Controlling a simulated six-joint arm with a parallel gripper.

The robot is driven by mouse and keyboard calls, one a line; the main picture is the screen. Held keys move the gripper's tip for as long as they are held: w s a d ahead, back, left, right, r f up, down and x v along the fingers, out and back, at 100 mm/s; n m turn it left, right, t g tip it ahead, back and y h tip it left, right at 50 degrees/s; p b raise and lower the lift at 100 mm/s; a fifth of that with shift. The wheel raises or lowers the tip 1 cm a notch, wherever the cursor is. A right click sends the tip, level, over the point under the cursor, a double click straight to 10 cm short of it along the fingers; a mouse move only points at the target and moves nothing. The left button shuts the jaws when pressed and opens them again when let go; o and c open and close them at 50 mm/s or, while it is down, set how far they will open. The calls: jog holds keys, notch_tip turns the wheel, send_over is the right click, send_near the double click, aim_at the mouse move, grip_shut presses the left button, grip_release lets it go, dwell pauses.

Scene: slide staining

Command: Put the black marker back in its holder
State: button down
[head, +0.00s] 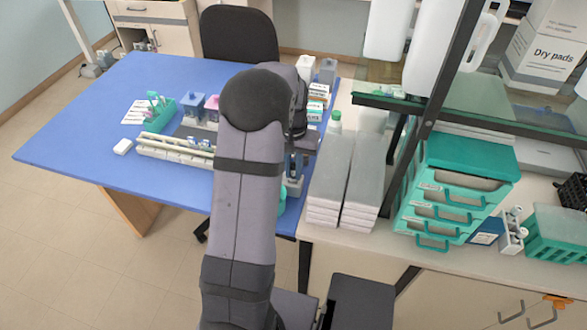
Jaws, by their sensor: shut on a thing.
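My gripper (295,160) is partly in view past my wrist, over the right part of the blue table (75,150). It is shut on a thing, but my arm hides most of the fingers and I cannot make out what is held. I cannot pick out the black marker anywhere. A small grey-blue item (294,186) shows just below the gripper at the table's right side. I cannot tell whether it is the marker's holder.
A green rack (160,115), blue and pink-topped bottles and a long white tray (175,152) stand left of my arm. A small white block (123,147) lies near them. White boxes (327,185) and green drawers (455,190) stand right. The table's left part is clear.

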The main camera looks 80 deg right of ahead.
jog(key=shift+f, duration=0.3)
dwell(0.4)
jog(key=c, duration=1.7)
grip_release()
jog(key=shift+o, duration=0.2)
jog(key=shift+r+b, duration=1.1)
jog(key=shift+r, duration=2.6)
